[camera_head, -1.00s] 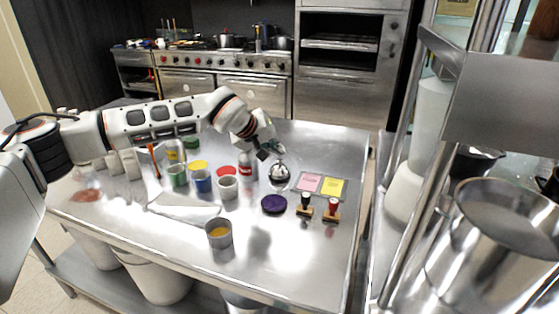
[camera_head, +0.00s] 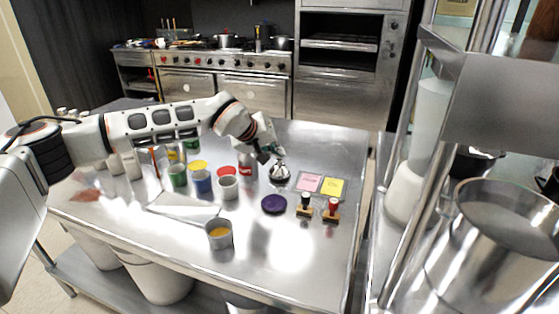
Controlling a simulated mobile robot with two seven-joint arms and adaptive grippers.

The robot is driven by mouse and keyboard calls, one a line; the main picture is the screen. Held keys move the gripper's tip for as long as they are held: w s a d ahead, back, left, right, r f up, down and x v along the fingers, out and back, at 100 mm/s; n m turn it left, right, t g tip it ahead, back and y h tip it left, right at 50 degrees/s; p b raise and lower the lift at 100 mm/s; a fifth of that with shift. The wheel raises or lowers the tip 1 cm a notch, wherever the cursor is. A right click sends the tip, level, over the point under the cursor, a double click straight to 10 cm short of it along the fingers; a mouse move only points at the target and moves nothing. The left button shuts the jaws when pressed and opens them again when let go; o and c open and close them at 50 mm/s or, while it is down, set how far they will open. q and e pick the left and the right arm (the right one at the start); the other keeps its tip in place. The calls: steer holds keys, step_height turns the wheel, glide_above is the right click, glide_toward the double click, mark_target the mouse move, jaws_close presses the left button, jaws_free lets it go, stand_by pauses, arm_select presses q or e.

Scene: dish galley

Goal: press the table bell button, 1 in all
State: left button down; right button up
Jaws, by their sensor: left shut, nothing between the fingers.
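The table bell (camera_head: 279,175) stands on the steel table, a shiny dome on a dark base. My left gripper (camera_head: 272,154) is shut and empty. It is right above the bell, its fingertips pointing down at the bell's top. At this size I cannot tell whether the fingertips touch the button. My right gripper is not in view.
A purple pad (camera_head: 274,204), two stamps (camera_head: 331,210) and pink (camera_head: 310,181) and yellow (camera_head: 334,187) note pads lie to the right and front.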

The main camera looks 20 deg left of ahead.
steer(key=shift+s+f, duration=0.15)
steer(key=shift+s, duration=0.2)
arm_select(q)
steer(key=shift+f, duration=0.15)
